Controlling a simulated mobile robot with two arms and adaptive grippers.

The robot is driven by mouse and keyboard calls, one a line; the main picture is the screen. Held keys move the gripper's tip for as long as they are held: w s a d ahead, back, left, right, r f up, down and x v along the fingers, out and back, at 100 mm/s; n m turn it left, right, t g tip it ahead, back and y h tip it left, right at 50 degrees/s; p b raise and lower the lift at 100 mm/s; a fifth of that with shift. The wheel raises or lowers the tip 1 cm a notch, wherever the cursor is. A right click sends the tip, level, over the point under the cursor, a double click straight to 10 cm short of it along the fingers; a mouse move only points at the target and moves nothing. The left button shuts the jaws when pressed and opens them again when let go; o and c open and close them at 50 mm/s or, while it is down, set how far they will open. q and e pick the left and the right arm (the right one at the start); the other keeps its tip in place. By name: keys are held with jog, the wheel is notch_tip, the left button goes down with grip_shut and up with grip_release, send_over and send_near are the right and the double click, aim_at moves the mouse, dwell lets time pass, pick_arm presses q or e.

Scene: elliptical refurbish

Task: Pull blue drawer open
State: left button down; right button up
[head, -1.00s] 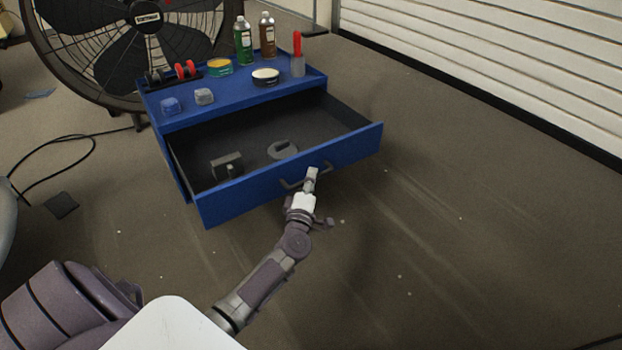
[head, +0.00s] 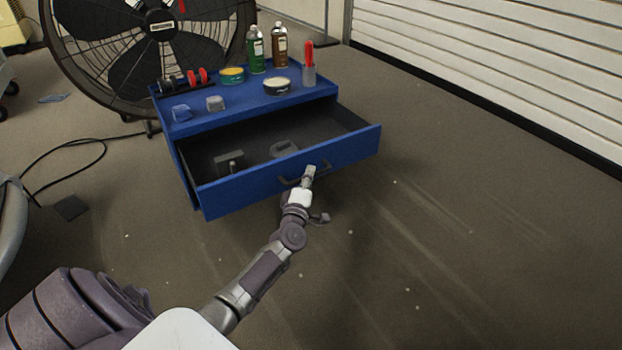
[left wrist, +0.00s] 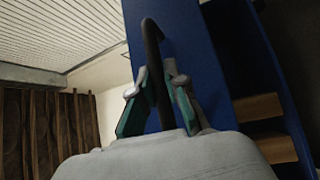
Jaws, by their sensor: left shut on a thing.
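The blue drawer (head: 235,196) stands well out of the blue cabinet (head: 240,113), with its dark inside showing. A dark bar handle (head: 287,182) is on its front. My left gripper (head: 309,172) is at the handle, shut on it. In the left wrist view the two green-padded fingers (left wrist: 157,88) sit on either side of the dark handle bar (left wrist: 152,45), against the blue drawer front (left wrist: 200,65). A grey block (head: 229,162) and a rounded grey piece (head: 284,149) lie inside the drawer. My right gripper is not in view.
A large fan (head: 130,80) is behind. A cable (head: 65,145) lies left. The floor at right is clear.

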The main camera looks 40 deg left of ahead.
pick_arm(q)
jog(key=c, duration=1.2)
grip_release()
jog(key=v, duration=0.7)
jog(key=shift+s+d, duration=0.1)
jog(key=shift+s, duration=0.2)
